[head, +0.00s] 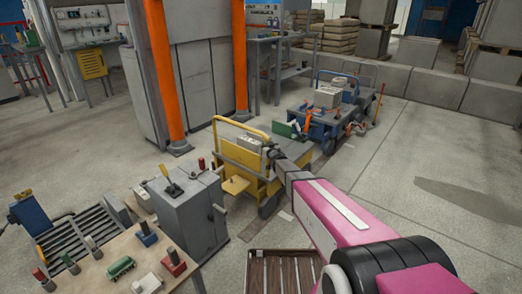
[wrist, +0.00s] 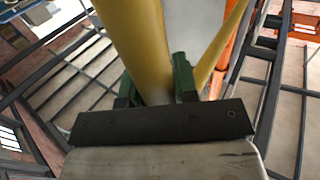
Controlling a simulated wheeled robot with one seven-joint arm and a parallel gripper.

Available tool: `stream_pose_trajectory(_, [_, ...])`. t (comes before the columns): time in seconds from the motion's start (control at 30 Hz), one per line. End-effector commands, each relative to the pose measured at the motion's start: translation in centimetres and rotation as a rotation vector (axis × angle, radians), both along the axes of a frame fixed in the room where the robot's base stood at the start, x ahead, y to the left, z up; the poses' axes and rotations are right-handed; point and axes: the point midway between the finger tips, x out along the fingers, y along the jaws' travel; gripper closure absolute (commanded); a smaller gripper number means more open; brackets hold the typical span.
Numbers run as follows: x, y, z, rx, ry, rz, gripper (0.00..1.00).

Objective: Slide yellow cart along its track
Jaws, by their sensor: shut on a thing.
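The yellow cart (head: 262,187) stands on the floor near the middle of the head view, with a yellow bar handle (head: 240,127) across its top. My pink arm reaches over to the cart from the lower right and hides part of its right side. My gripper (head: 270,148) is small and partly hidden at the handle's right end. In the wrist view, the green fingers of my gripper (wrist: 155,85) are shut around a thick yellow tube (wrist: 140,45), the cart's handle. The track under the cart cannot be made out clearly.
A blue cart (head: 335,118) stands just behind the yellow one. A grey lever box (head: 188,208) and a wooden table (head: 130,262) with small coloured items are at front left. An orange post (head: 167,75) rises behind. Open concrete floor (head: 400,150) lies to the right.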

Motion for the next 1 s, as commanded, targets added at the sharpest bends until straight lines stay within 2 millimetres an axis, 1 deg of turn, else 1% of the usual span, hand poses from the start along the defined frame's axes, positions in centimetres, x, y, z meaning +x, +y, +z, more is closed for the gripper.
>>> stream_pose_trajectory(0.03, [1.1,-0.7,-0.1,-0.001,-0.001,-0.002,1.00])
stream_pose_trajectory(0.5, [8.0,-6.1,0.0,0.002,-0.002,-0.002,1.00])
stream_pose_trajectory(0.7, [10.1,-7.8,-0.1,0.000,-0.001,-0.001,1.00])
stream_pose_trajectory(0.8, [10.9,-8.4,-0.1,0.001,-0.001,0.000,1.00])
stream_pose_trajectory(1.0, [11.8,-9.2,0.0,0.001,0.000,-0.001,1.00])
